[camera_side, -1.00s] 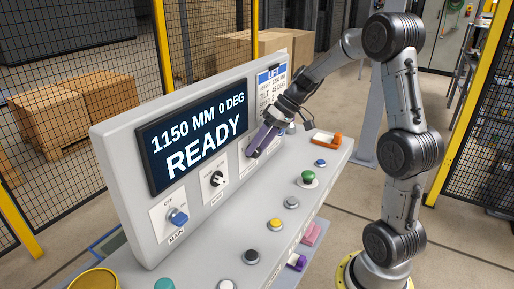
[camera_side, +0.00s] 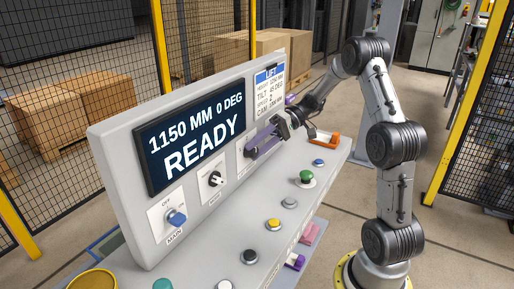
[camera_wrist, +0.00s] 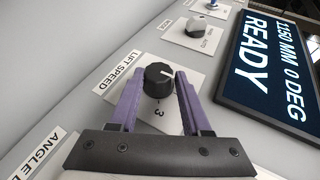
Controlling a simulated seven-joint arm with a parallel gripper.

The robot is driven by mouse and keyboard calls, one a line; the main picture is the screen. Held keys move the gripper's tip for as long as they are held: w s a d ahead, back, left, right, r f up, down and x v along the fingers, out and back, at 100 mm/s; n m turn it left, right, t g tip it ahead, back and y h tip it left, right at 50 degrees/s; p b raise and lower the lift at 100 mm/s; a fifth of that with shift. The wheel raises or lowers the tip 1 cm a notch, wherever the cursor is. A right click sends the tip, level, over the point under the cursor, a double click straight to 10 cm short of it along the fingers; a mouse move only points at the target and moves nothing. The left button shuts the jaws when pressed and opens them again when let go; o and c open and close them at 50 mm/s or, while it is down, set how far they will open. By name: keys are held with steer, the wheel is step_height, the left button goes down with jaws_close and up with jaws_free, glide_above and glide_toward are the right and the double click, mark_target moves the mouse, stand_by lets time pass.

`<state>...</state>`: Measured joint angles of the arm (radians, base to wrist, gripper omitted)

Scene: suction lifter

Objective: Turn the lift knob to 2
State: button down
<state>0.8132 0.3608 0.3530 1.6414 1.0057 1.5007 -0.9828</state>
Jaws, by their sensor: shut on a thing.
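The lift speed knob (camera_wrist: 158,80) is black and ribbed, with a white pointer line. It sits on a white plate marked LIFT SPEED (camera_wrist: 120,68) in the wrist view. The pointer line points toward the right of that picture, and a printed 3 shows below the knob; other numbers are hidden. My gripper (camera_wrist: 160,76) has its purple fingers on either side of the knob and is shut on it. In the side view my gripper (camera_side: 262,143) is against the upright panel, right of the screen, hiding the knob.
The screen (camera_side: 196,142) reads 1150 MM 0 DEG READY. A black mode knob (camera_side: 214,179) and a blue main switch (camera_side: 177,217) are to the left. A LIFT card (camera_side: 270,90) hangs at right. Several buttons and an orange tray (camera_side: 323,138) stand on the ledge.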

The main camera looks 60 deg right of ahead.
steer(key=shift+s+d+f, duration=0.1)
steer(key=shift+d+f, duration=0.05)
steer(key=shift+f, duration=0.1)
steer(key=c, duration=0.6)
jaws_free()
steer(key=shift+o, duration=1)
steer(key=shift+r, duration=0.1)
steer(key=v, duration=1.3)
steer(key=shift+s+d+r, duration=0.2)
steer(key=shift+d, duration=0.05)
